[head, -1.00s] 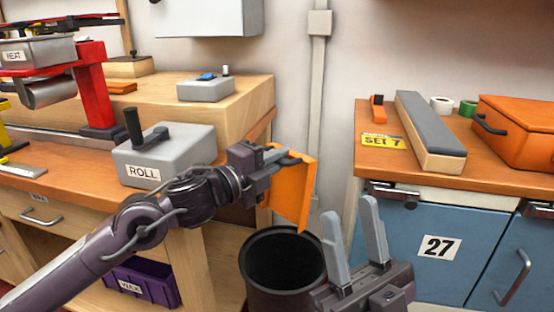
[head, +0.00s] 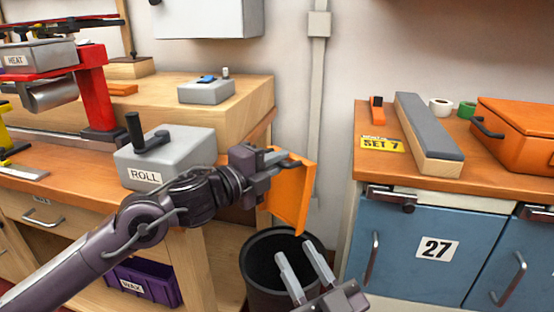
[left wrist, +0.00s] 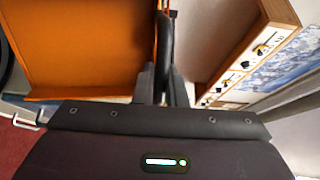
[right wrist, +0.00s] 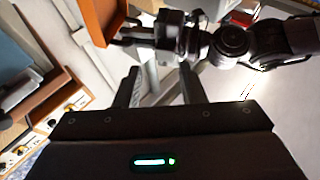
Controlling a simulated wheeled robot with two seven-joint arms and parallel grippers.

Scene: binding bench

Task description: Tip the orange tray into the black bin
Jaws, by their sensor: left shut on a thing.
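The orange tray (head: 292,200) stands steeply on edge above the black bin (head: 258,262), its lower corner over the bin's rear right rim. My left gripper (head: 277,160) is shut on the tray's black handle, which shows between the fingers in the left wrist view (left wrist: 166,48). The tray's visible inner face (left wrist: 85,45) looks bare there. My right gripper (head: 293,254) is open and empty, in front of the bin's right side and below the tray. In the right wrist view its fingers (right wrist: 160,88) are apart, with part of the tray (right wrist: 104,18) beyond. The bin's floor is hidden.
A wooden bench with a grey ROLL box (head: 165,157) is at left, a purple bin (head: 145,284) below it. At right, a blue cabinet (head: 400,240) carries a long grey-topped block (head: 430,130) and an orange case (head: 520,130). Pale wall lies behind.

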